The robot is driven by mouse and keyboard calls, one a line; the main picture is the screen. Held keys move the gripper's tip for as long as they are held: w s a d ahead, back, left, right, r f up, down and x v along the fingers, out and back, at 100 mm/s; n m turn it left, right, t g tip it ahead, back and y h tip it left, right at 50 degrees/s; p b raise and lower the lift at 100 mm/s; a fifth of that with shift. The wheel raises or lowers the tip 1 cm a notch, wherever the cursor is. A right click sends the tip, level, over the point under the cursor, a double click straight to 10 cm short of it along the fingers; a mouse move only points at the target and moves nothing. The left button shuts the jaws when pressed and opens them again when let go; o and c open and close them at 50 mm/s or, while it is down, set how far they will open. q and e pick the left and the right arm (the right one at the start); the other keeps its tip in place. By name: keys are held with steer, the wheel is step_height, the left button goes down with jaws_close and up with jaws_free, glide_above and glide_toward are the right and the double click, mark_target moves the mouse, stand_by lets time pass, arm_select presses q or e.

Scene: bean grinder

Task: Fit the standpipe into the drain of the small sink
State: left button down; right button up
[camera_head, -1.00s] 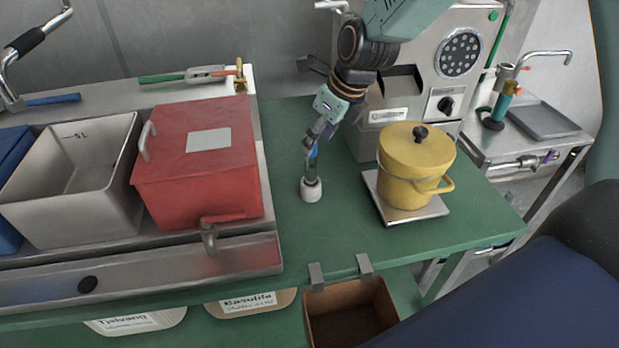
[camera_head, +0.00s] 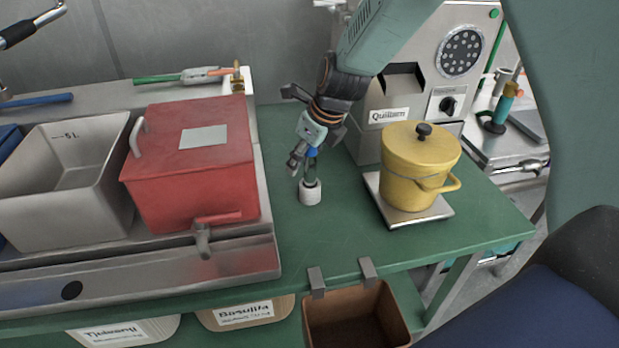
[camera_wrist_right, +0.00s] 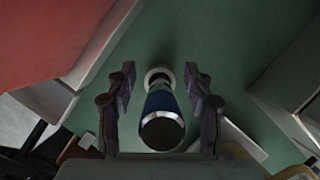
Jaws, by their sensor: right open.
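A slim upright piece with a white foot, a blue band and a dark round top, which looks like the standpipe (camera_head: 310,192), stands on the green worktop. My right gripper (camera_head: 304,158) is around its upper part. In the right wrist view its fingers (camera_wrist_right: 159,100) are open on either side of the standpipe (camera_wrist_right: 161,130), with gaps visible. A steel basin unit (camera_head: 170,265) at left has a dark round hole (camera_head: 71,290) in its front trough. Another steel counter at right (camera_head: 490,150) is partly hidden by my arm. I cannot tell which holds the small sink. My left gripper is out of view.
A red box with a tap (camera_head: 190,170) and a white basin (camera_head: 65,190) sit left of the standpipe. A yellow lidded pot (camera_head: 415,175) on a steel plate (camera_head: 440,213) and the grinder (camera_head: 420,75) stand to its right. A brown bin (camera_head: 355,320) hangs at the front edge.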

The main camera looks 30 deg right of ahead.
steer(key=shift+d, duration=0.15)
steer(key=shift+c, duration=0.2)
jaws_close()
